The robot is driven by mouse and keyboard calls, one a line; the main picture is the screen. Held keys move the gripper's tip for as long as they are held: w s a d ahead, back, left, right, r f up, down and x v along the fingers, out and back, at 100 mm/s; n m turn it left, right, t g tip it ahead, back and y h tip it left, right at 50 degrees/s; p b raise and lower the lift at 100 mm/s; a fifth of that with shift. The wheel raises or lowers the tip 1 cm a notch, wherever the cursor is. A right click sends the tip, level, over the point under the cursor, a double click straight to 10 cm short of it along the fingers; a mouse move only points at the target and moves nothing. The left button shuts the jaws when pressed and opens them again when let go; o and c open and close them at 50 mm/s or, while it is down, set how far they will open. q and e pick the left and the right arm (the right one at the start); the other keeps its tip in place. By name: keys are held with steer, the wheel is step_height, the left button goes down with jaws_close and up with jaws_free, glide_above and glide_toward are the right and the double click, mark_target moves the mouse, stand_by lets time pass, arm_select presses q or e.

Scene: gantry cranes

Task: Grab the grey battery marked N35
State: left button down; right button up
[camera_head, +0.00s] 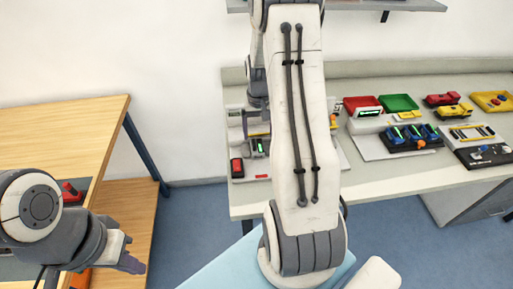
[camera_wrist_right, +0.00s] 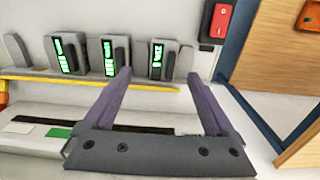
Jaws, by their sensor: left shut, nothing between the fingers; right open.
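In the right wrist view, three grey batteries with green-lit labels stand in a row: a left one (camera_wrist_right: 66,56), a middle one (camera_wrist_right: 109,55) and a right one (camera_wrist_right: 158,60). The label markings are too small to read, so I cannot tell which is N35. My right gripper (camera_wrist_right: 158,77) is open, its fingertips on either side of the right battery in the picture; I cannot tell how deep they reach. In the head view, my right arm hides most of this spot; a green label (camera_head: 259,146) shows beside it. My left gripper (camera_head: 132,264) is shut and empty at lower left.
A red switch (camera_wrist_right: 215,22) sits close to the right battery. A yellow strip (camera_wrist_right: 150,87) runs along the front of the row. On the bench are red (camera_head: 362,103) and green trays (camera_head: 398,102) and a black rack (camera_head: 411,138). A wooden table (camera_head: 60,130) stands at left.

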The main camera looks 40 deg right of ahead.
mark_target(257, 147)
steer(key=shift+a+f+p, duration=0.15)
steer(key=shift+f+p, duration=0.3)
steer(key=shift+f, duration=1.05)
steer(key=shift+a+f+p, duration=0.15)
steer(key=shift+f+p, duration=0.3)
steer(key=shift+f, duration=1.05)
steer(key=shift+w, duration=0.1)
jaws_close()
steer(key=shift+r, duration=0.1)
